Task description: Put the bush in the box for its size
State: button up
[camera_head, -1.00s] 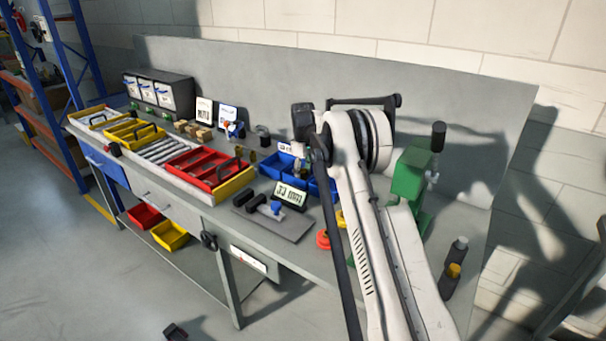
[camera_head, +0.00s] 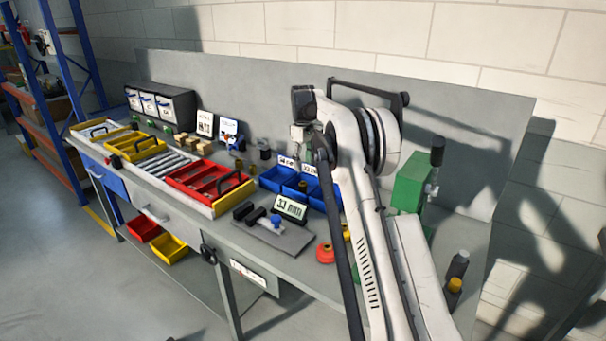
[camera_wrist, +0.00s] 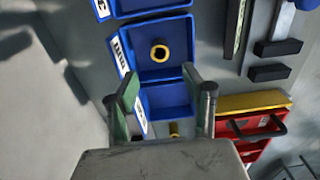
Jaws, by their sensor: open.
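A brass ring-shaped bush (camera_wrist: 160,53) lies in the middle blue box (camera_wrist: 183,27) in the wrist view, with its hole facing up. It also shows small in the head view (camera_head: 303,185). Blue boxes (camera_wrist: 180,95) stand in a row with white labels along one side; the label print is too small to read surely. My gripper (camera_wrist: 161,78) is open and empty above the boxes, its fingers apart and clear of the bush. In the head view my arm hides part of the gripper and boxes. Another brass piece (camera_wrist: 174,129) lies beyond the lower box, between my fingers in the picture.
A display reading about 33 mm (camera_head: 290,208) stands by a grey plate with dark blocks (camera_head: 256,216). A red tray (camera_head: 205,180) is left of the boxes. A green stand (camera_head: 408,183) and dark bottles (camera_head: 456,268) are at the right. A grey panel backs the bench.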

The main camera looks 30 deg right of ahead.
jog(key=s+a+r+m+t, duration=0.1)
jog(key=s+a+r, duration=0.3)
jog(key=r, duration=0.3)
jog(key=s+a+r+t, duration=0.1)
jog(key=s+a+r, duration=0.25)
jog(key=r, duration=0.25)
jog(key=s+a+r+m+t, duration=0.1)
jog(key=s+a+r, duration=0.25)
jog(key=s, duration=0.25)
jog(key=s+a+r+m, duration=0.1)
jog(key=s+a+r, duration=0.25)
jog(key=s, duration=0.35)
jog(key=s+a+f+m+t, duration=0.1)
jog(key=s+a, duration=0.2)
jog(key=s, duration=0.4)
jog(key=s+a+t, duration=0.1)
jog(key=s+a, duration=0.3)
jog(key=s, duration=0.4)
jog(key=s+a+f+m+t, duration=0.1)
jog(key=s+f, duration=0.3)
jog(key=s, duration=0.4)
jog(key=s+a+f+t, duration=0.1)
jog(key=s+a+f, duration=0.2)
jog(key=s+f, duration=0.2)
jog(key=s, duration=0.2)
jog(key=shift+s+f+m, duration=0.3)
jog(key=shift+s+m, duration=0.1)
